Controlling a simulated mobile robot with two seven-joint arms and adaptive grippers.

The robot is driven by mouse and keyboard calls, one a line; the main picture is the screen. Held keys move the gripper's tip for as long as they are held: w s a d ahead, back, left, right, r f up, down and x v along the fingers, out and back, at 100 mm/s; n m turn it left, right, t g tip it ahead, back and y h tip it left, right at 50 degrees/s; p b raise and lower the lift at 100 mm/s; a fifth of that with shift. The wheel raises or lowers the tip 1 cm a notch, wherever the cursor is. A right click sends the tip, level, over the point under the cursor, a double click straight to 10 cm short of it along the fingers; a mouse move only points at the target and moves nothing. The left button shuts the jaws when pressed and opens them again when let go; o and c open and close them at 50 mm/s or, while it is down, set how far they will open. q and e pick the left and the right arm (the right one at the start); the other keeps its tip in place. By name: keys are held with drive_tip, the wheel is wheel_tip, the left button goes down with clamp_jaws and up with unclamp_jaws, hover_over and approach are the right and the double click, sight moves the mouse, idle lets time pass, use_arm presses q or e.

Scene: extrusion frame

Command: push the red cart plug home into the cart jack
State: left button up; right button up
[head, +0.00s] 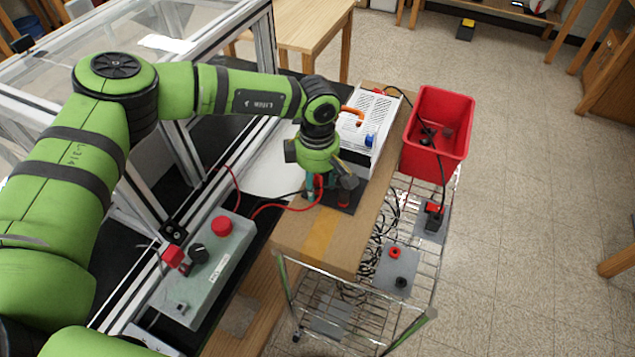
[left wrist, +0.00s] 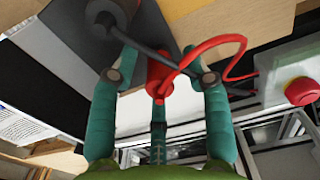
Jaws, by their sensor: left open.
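A red plug (left wrist: 160,80) on a red cable stands between the fingers of my left gripper (left wrist: 162,82) in the left wrist view. My left gripper (head: 322,193) is open, with one finger on each side of the plug; I cannot tell whether they touch it. How deep the plug sits is hidden. A grey panel on the wire cart has a red jack (head: 394,252) and a black jack (head: 401,283). My right gripper is not in view.
A grey control box (head: 206,270) with a red button lies left. A white vented case (head: 368,130) stands behind the gripper. A red bin (head: 437,130) stands on the wire cart at right. Loose black cables hang by the cart, and the floor right is clear.

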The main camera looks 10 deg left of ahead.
sight(317, 179)
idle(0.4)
use_arm(q)
clamp_jaws()
drive_tip(key=shift+r, duration=0.1)
drive_tip(key=shift+w+r, duration=0.1)
drive_tip(key=shift+r, duration=0.25)
drive_tip(key=shift+r+p, duration=1.3)
drive_tip(key=shift+r, duration=1.25)
